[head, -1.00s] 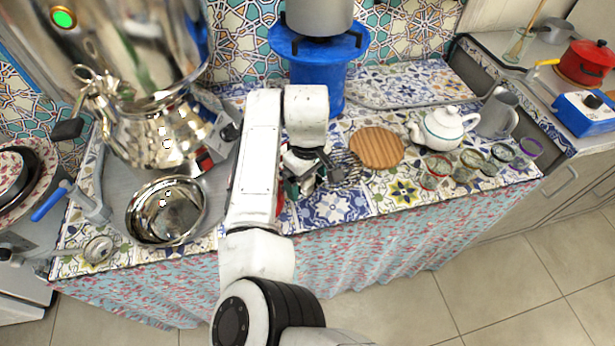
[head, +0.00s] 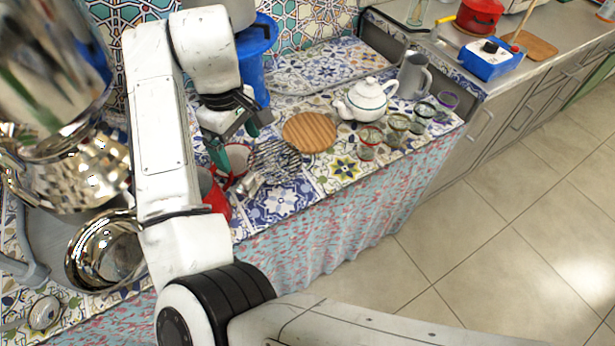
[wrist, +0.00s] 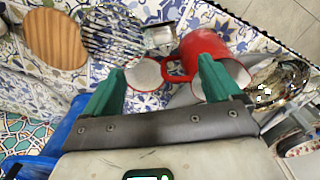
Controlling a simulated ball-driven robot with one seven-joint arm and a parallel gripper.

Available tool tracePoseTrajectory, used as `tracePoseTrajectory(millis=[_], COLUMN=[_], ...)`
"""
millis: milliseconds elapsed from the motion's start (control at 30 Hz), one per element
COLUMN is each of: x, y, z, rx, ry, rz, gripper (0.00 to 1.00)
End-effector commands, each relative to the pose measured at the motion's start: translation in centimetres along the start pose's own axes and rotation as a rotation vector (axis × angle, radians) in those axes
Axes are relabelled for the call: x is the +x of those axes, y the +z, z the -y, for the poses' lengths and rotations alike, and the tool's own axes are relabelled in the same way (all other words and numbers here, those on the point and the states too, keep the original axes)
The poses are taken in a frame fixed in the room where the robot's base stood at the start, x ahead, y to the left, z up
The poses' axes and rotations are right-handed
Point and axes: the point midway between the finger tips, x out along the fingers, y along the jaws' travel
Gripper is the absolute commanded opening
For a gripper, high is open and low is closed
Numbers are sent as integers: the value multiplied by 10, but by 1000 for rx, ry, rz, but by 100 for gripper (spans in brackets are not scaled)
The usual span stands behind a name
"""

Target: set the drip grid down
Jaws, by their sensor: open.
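The drip grid (head: 275,160) is a dark and silvery wire grid with a small metal block (head: 248,185) at its near-left end. It appears to lie on the tiled counter, left of the round wooden board (head: 310,132). In the wrist view the grid (wrist: 112,35) shows beyond my fingers, apart from them.
The large shiny samovar (head: 70,165) and a steel bowl (head: 105,250) stand left of my arm. A blue stand (head: 254,55) is behind my gripper. A white teapot (head: 365,100), a grey jug (head: 412,75) and several small glasses (head: 370,140) stand to the right. Patterned tiles before the grid are clear.

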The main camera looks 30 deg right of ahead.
Motion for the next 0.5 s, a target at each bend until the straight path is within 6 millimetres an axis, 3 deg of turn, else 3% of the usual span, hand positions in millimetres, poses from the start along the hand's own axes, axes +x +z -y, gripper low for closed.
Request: tracePoseTrajectory(millis=[167,267,367,500], x=[1,9,24,50], y=[2,12,37,89], z=[-2,-17,-49,-99], rx=[5,42,120,248], ry=[3,30,90,204], rz=[1,2,1,-10], gripper=[91,91,91,91])
